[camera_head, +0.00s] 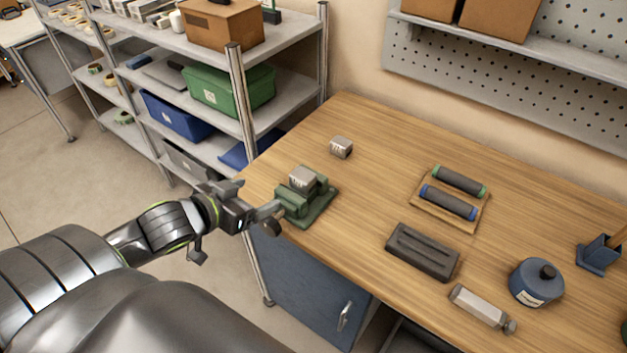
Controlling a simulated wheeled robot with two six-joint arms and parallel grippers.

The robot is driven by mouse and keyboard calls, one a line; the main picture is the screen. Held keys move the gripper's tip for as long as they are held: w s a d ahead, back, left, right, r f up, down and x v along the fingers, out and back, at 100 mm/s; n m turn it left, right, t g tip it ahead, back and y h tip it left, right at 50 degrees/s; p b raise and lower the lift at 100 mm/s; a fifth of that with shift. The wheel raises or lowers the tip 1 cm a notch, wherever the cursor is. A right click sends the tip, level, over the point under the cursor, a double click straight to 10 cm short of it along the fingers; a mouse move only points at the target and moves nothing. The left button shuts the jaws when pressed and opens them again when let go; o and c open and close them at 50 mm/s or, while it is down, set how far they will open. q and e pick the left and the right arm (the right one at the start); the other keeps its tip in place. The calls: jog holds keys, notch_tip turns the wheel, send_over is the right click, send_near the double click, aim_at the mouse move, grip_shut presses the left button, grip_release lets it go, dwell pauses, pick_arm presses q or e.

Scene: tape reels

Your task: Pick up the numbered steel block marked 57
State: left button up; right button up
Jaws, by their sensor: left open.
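A small steel block (341,147) sits on the wooden table near its back left. A second steel block (303,178) sits on top of a green vise (308,208) at the table's left edge. Both have dark marks on the front face, too small to read, so I cannot tell which one is marked 57. My left gripper (246,204) is open, just left of the vise, close to its handle end. I cannot tell whether it touches the vise. My right gripper is out of view.
The table (370,190) holds a wooden tray (452,215) with two dark rollers, a dark grooved block (422,252), a grey-white bar tool (482,306), and a blue round container (536,283). A metal shelf (240,100) with bins stands behind left. The table's middle is clear.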

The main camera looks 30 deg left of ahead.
pick_arm(q)
send_near(298, 179)
jog(key=x, duration=0.4)
jog(key=shift+w+r, duration=0.1)
jog(key=shift+r, duration=0.15)
jog(key=shift+f+p+x, duration=0.25)
jog(key=shift+p+x, duration=0.4)
jog(key=shift+x, duration=2.35)
jog(key=c, duration=1.3)
